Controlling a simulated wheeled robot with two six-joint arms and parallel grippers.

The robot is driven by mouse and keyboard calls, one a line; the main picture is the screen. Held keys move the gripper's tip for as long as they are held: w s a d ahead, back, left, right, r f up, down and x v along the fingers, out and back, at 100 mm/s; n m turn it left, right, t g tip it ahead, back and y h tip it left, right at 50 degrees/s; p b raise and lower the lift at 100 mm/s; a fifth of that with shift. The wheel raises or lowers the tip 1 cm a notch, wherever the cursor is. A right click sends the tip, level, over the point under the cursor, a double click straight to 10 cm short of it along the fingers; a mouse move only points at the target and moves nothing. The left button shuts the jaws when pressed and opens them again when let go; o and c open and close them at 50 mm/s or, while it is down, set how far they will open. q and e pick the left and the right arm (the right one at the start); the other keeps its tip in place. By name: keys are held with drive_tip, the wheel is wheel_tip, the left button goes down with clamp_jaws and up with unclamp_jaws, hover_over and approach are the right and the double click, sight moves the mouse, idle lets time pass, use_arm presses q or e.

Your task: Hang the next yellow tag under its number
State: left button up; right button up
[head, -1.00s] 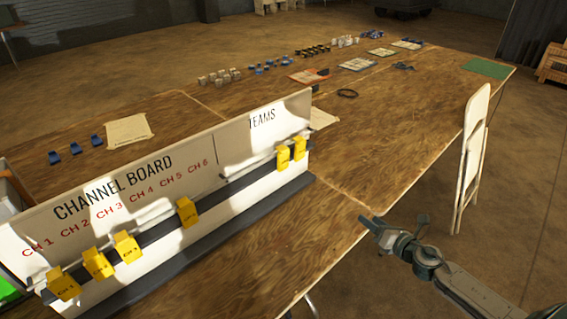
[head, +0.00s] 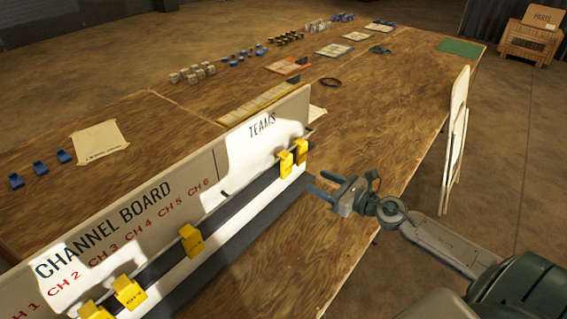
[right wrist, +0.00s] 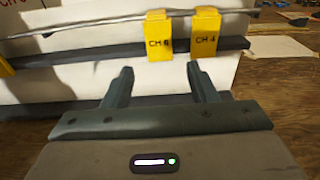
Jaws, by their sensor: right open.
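The channel board (head: 110,235) carries red numbers along its left part and a TEAMS section at its right. Two yellow tags hang under TEAMS: the CH 6 tag (right wrist: 158,33) on the left and the CH 4 tag (right wrist: 206,32) on the right. They also show in the head view, at left (head: 285,163) and right (head: 301,151). Other yellow tags (head: 190,240) hang under the numbers, with a wider gap between this one and the tag (head: 129,292) to its left. My right gripper (head: 318,183) is open and empty, in front of and below the TEAMS tags. My left gripper is not seen.
The wooden table (head: 290,255) is clear in front of the board. Behind it lie a paper sheet (head: 100,141), blue clips (head: 40,167) and several small parts.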

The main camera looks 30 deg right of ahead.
sight(288, 164)
drive_tip(key=p+x, duration=0.4)
drive_tip(key=x, duration=0.7)
drive_tip(key=shift+s+a, duration=0.1)
drive_tip(key=shift+w+a+f, duration=0.15)
drive_tip(key=shift+w+a, duration=0.05)
drive_tip(key=shift+w, duration=0.3)
drive_tip(key=c, duration=0.7)
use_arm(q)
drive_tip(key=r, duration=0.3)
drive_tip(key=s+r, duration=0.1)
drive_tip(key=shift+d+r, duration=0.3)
use_arm(e)
drive_tip(key=shift+c, duration=0.2)
use_arm(q)
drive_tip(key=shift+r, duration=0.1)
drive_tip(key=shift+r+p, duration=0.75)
drive_tip(key=shift+p, duration=0.15)
use_arm(e)
drive_tip(key=shift+r, duration=0.95)
